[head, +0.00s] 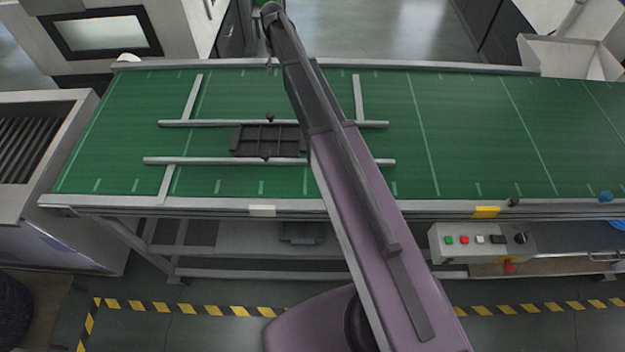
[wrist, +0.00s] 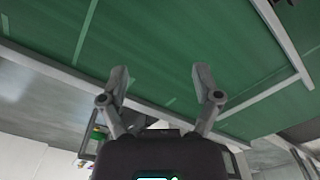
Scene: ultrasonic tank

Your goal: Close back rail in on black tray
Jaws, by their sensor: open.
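The black tray (head: 252,142) lies on the green belt, with small dark knobs at its back and front edges. The grey back rail (head: 215,123) runs along its far side, on a post from the belt's back frame. I cannot tell whether rail and tray touch. The front rail (head: 205,161) runs along its near side. My gripper (wrist: 160,80) is open and empty in the wrist view, over the belt's edge. A grey rail with a crossing post (wrist: 265,95) lies to its right there. In the head view my arm hides part of both rails and the fingers are not clear.
The green belt (head: 460,130) is clear to the right. Its back frame (head: 430,68) runs along the far edge. A control box (head: 482,242) hangs at the front. A machine with a window (head: 100,35) stands behind at the left.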

